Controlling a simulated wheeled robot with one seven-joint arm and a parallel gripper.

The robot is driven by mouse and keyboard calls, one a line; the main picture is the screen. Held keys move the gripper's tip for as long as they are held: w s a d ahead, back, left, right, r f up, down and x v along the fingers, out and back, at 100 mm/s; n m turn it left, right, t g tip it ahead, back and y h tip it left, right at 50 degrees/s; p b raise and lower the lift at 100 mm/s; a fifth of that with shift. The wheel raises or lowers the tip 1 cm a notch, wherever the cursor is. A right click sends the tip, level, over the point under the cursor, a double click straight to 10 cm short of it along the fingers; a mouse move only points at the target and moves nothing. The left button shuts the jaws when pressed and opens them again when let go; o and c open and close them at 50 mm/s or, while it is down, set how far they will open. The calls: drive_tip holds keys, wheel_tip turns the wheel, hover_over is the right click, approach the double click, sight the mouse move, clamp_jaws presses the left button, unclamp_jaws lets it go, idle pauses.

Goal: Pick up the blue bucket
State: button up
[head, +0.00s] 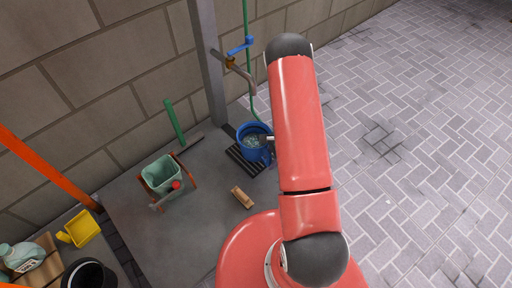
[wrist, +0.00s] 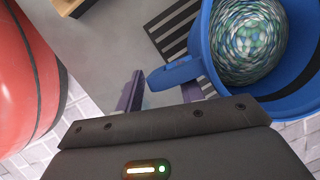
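The blue bucket (head: 246,153) stands upright on a dark slatted grate by the wall. In the wrist view the blue bucket (wrist: 213,68) fills the upper right, with a stubby blue handle (wrist: 172,74) sticking out to the left. A mottled green, blue and white surface shows inside it. My gripper (wrist: 160,92) is open, its two purple-grey fingers apart, with the handle showing just beyond and between their tips. Whether a finger touches it I cannot tell.
A green hose and blue-handled tap (head: 238,50) hang above the bucket beside a grey post (head: 208,65). A wooden brush (head: 242,197) lies in front. A pale green mop bucket (head: 162,176) stands to the left. The paving (head: 420,140) at right is clear.

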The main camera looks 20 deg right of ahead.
drive_tip(key=shift+a+f, duration=0.1)
drive_tip(key=shift+f, duration=0.05)
clamp_jaws()
idle(0.5)
